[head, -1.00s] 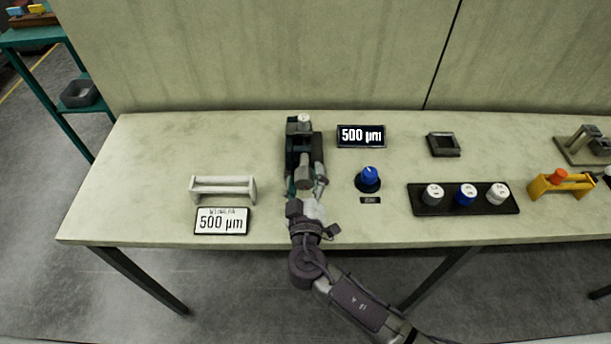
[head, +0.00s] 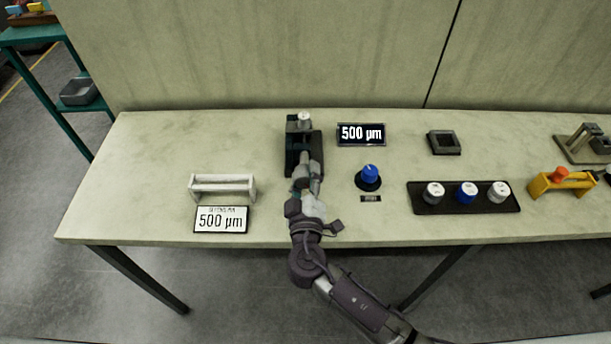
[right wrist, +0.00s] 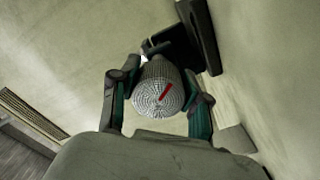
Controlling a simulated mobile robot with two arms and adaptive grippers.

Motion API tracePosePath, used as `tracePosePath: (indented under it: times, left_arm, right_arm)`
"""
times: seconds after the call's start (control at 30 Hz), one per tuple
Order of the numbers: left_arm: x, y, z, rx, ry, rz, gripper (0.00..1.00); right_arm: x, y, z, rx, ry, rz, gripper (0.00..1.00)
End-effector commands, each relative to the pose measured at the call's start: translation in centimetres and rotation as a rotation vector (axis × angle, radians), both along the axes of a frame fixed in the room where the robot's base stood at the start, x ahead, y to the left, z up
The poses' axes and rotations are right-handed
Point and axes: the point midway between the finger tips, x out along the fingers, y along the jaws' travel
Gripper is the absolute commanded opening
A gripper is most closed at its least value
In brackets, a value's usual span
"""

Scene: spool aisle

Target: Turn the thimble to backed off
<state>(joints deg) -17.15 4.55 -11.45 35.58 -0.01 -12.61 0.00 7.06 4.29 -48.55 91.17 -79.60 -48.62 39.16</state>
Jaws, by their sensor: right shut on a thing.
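The thimble (right wrist: 158,92) is a grey ribbed cylinder in the right wrist view. In the head view my right gripper (head: 305,172) reaches in from the front and covers the thimble. The dark micrometer stand (head: 291,158) is just behind it, with a pale round top. A display (head: 361,134) reads 500 µm. My left gripper is not in view.
A white card (head: 221,219) reading 500 µm stands before a pale handle-shaped rack (head: 222,186) at left. A blue knob (head: 369,174) stands right of my gripper. A black tray (head: 464,209) holds three capped pieces.

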Motion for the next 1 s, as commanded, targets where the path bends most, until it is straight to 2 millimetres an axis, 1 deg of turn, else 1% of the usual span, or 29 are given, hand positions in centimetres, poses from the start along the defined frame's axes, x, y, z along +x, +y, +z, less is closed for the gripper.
tracePosePath:
  times: [0.2, 0.47, 1.0]
  left_arm:
    - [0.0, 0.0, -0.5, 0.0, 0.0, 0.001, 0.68]
    - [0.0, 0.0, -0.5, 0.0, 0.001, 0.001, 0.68]
    - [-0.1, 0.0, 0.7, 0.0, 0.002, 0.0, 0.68]
  right_arm:
    - [0.0, 0.0, -0.1, -0.185, 0.001, 0.0, 0.12]
    - [0.0, -0.1, 0.1, -0.431, 0.002, 0.001, 0.12]
    - [0.0, -0.1, 0.4, -0.946, 0.003, 0.001, 0.12]
